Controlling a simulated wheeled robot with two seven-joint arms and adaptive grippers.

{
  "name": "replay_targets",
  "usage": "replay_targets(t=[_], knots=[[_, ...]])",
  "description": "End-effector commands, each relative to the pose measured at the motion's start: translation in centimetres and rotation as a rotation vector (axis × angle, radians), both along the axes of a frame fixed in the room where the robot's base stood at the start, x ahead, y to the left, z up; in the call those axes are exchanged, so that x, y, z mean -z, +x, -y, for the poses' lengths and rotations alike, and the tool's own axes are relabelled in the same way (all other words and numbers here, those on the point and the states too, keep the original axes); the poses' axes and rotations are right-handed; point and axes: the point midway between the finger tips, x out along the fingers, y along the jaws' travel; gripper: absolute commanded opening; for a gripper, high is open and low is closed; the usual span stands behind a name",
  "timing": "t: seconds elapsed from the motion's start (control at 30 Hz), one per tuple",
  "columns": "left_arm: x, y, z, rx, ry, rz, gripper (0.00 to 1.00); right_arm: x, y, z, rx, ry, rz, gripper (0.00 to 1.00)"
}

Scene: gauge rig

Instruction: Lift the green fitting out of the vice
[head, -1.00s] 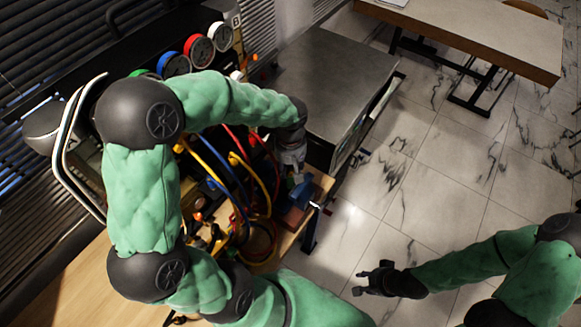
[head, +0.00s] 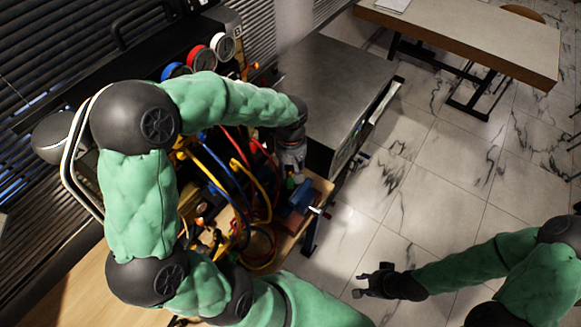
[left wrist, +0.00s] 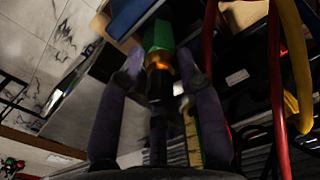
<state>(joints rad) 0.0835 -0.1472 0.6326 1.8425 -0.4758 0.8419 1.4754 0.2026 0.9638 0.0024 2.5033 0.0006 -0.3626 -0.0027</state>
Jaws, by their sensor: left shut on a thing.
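The green fitting (left wrist: 159,38) shows in the left wrist view as a green block with a brass-coloured collar and a dark lower part. My left gripper (left wrist: 160,75) has a finger on each side of it and is shut on it. In the head view my left gripper (head: 293,172) points down just above the blue vice (head: 301,196), and the fitting is mostly hidden there. I cannot tell whether the fitting is still between the vice jaws. My right gripper (head: 361,281) is open and empty over the floor at the lower right.
Red, blue and yellow hoses (head: 238,180) crowd the space left of the vice. Several round gauges (head: 200,57) stand behind my left arm. A grey-topped cabinet (head: 330,85) is behind the vice. A table (head: 470,35) stands far back. The tiled floor at right is open.

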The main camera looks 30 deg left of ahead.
Motion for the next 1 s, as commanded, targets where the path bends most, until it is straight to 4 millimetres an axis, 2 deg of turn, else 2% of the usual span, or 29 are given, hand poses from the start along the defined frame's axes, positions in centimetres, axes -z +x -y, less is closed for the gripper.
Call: replay_targets(t=[1.0], knots=[[-3.5, 0.1, 0.0, -0.001, 0.0, 0.002, 0.0, -2.3, 0.0, 0.0, 0.0, 0.0, 0.0, 0.37]])
